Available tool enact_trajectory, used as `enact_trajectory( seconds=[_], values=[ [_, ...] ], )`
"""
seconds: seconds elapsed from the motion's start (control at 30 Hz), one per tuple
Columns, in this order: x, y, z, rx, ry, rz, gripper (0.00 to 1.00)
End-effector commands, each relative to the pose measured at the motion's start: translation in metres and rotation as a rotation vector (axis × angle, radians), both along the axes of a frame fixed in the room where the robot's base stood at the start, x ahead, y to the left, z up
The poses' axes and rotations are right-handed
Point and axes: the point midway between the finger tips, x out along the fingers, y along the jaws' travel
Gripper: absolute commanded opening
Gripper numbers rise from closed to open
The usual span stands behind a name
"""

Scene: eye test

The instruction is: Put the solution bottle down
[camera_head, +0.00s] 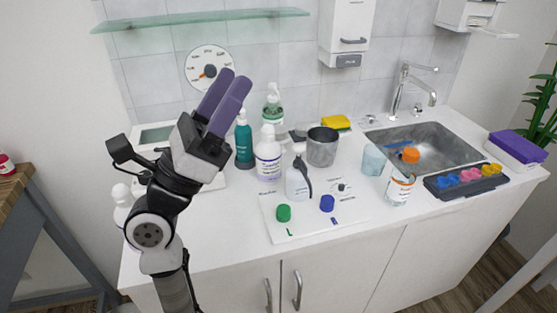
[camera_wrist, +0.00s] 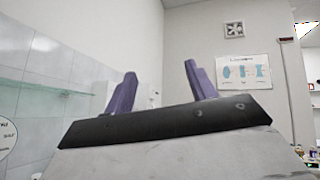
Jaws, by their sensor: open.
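My gripper (camera_head: 232,84) is raised at the left of the counter, with its purple fingers pointing up. In the wrist view my gripper (camera_wrist: 160,78) has its fingers wide apart, with nothing between them. Several bottles stand upright on the counter, apart from my gripper. A white bottle with purple lettering (camera_head: 268,163) stands behind the white board. A smaller white bottle with a dark handle-like part (camera_head: 296,186) stands on or at the board's back edge. A teal bottle (camera_head: 244,142) and a green-labelled clear bottle (camera_head: 272,112) stand behind. I cannot tell which is the solution bottle.
The white board (camera_head: 300,226) carries a green cap (camera_head: 283,213) and a blue cap (camera_head: 327,203). A metal cup (camera_head: 322,148), a bluish cup (camera_head: 374,160) and a labelled jar (camera_head: 399,190) stand to the right, before the sink (camera_head: 440,146). A glass shelf (camera_head: 200,19) hangs above.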

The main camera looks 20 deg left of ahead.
Motion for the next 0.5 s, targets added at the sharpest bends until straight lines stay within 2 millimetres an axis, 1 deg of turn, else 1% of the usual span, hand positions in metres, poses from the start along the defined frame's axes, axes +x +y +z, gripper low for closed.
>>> enact_trajectory(
  seconds=[0.03, 0.07, 0.1, 0.17, 0.2, 0.3, 0.33, 0.4, 0.5],
  values=[
    [0.024, 0.006, -0.026, 0.079, 0.087, 0.099, 0.56],
    [0.038, 0.008, -0.042, 0.129, 0.14, 0.152, 0.56],
    [0.055, 0.013, -0.064, 0.195, 0.212, 0.218, 0.56],
    [0.077, 0.022, -0.098, 0.287, 0.317, 0.307, 0.56],
    [0.088, 0.03, -0.12, 0.342, 0.384, 0.358, 0.56],
    [0.107, 0.046, -0.169, 0.457, 0.528, 0.453, 0.56],
    [0.111, 0.05, -0.181, 0.483, 0.564, 0.473, 0.56],
    [0.116, 0.058, -0.202, 0.531, 0.625, 0.508, 0.56],
    [0.12, 0.064, -0.217, 0.568, 0.673, 0.533, 0.56]
  ],
)
